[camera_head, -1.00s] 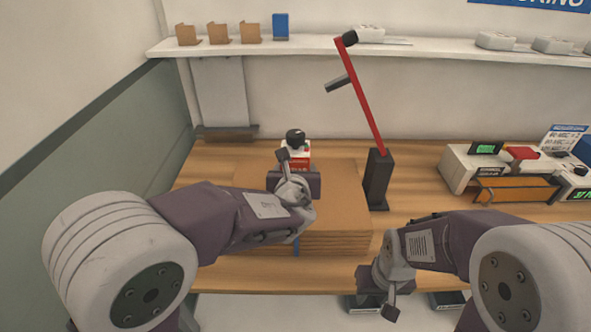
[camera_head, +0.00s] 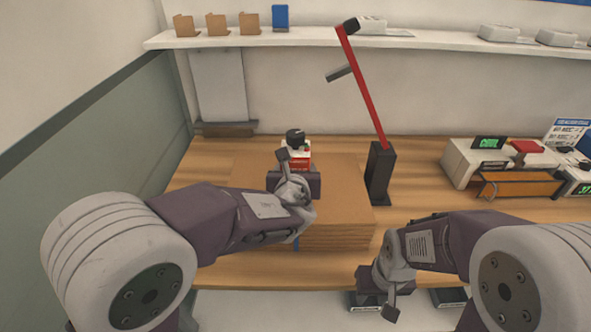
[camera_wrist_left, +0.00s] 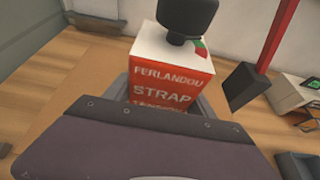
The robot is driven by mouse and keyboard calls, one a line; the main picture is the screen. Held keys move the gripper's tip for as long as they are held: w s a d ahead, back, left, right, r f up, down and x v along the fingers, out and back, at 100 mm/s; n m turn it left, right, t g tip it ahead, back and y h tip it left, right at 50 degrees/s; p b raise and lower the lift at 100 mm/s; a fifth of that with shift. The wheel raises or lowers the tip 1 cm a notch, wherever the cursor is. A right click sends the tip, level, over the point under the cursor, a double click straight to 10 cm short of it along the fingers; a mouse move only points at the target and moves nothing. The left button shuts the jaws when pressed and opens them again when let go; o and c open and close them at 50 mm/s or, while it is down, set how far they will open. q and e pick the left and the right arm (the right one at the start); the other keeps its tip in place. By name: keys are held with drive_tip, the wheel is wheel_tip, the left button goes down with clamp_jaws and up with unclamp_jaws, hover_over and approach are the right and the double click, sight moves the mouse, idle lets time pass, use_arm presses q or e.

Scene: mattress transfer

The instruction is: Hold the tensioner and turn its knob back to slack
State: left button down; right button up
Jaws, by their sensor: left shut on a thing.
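The tensioner (camera_head: 299,161) is a small red and white box with a black knob (camera_head: 295,137) on top. It stands upright over the brown cardboard stack on the table. In the left wrist view the tensioner (camera_wrist_left: 172,80) shows the words "FERLANDOU STRAP" on its red face, with the black knob (camera_wrist_left: 187,16) above. My left gripper (camera_head: 297,176) is shut on the tensioner from the near side; its fingers are mostly hidden behind the wrist. My right gripper (camera_head: 380,287) hangs empty at the table's front edge, away from the tensioner; its jaw opening is unclear.
The cardboard stack (camera_head: 345,215) lies on the wooden table (camera_head: 240,274). A red lever on a black post (camera_head: 380,175) stands right of the tensioner. White devices and an orange-fronted tray (camera_head: 520,184) are at the right. A shelf (camera_head: 310,42) runs along the back wall.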

use_arm(q)
drive_tip(key=shift+f+b, duration=2.9)
drive_tip(key=shift+b, duration=0.15)
